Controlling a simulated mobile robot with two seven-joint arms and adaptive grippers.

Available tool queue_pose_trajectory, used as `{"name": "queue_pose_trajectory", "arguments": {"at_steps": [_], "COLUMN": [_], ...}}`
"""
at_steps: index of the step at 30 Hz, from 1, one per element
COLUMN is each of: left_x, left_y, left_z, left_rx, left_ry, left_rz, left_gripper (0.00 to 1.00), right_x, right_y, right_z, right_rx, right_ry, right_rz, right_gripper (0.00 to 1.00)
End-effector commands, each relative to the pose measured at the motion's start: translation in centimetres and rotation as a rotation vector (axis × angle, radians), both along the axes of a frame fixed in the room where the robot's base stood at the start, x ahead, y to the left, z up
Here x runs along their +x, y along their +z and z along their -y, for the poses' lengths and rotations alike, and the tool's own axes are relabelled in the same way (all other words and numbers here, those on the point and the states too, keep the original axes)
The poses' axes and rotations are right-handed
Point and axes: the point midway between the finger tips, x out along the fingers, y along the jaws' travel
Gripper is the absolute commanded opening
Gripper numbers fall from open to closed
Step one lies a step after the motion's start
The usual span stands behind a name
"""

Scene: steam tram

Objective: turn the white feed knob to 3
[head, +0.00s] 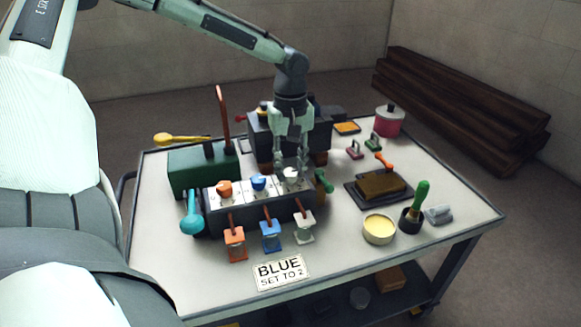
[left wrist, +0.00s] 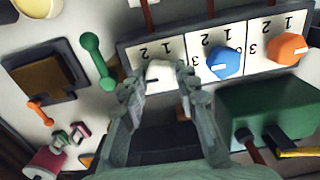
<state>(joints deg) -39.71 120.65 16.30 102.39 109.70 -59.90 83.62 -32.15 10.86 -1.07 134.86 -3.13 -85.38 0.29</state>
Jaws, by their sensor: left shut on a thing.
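The white feed knob (head: 291,174) is the rightmost of three knobs on the dark feed box (head: 262,215) in the head view. In the left wrist view the white knob (left wrist: 160,71) sits between the two fingertips of my left gripper (left wrist: 160,88), on a white plate (left wrist: 143,50) with 1 and 2 visible. My left gripper (head: 291,165) comes down from above and is shut on the white knob. The fingers cover part of the plate, and I cannot read the knob's pointer clearly. My right gripper is not in view.
A blue knob (head: 259,182) and an orange knob (head: 224,188) sit beside it. A green-handled lever (head: 324,181) stands close at the right end. A green box (head: 190,170) stands behind left. A sign (head: 281,272) reads "BLUE SET TO 2".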

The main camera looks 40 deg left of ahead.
Motion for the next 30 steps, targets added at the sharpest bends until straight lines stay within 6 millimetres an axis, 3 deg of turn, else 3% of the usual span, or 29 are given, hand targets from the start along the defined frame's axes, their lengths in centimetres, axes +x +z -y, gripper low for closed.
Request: {"name": "queue_pose_trajectory", "arguments": {"at_steps": [17, 18, 21, 23, 30], "left_x": [0.08, 0.08, 0.08, 0.06, 0.03], "left_y": [0.07, 0.06, 0.06, 0.05, 0.03], "left_z": [-0.05, -0.05, -0.04, -0.03, -0.02], "left_rx": [0.001, 0.001, 0.001, 0.000, 0.000], "left_ry": [0.034, 0.034, 0.034, 0.034, 0.033], "left_rz": [0.003, 0.003, 0.003, 0.001, 0.001], "left_gripper": [0.01, 0.32, 0.45, 0.51, 0.51], "right_x": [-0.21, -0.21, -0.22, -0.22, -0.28], "right_y": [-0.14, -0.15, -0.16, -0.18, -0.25], "right_z": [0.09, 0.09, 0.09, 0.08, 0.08], "right_rx": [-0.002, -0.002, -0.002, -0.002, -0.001], "right_ry": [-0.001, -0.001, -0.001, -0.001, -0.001], "right_rz": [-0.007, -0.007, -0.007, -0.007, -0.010], "right_gripper": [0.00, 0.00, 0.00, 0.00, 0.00]}}
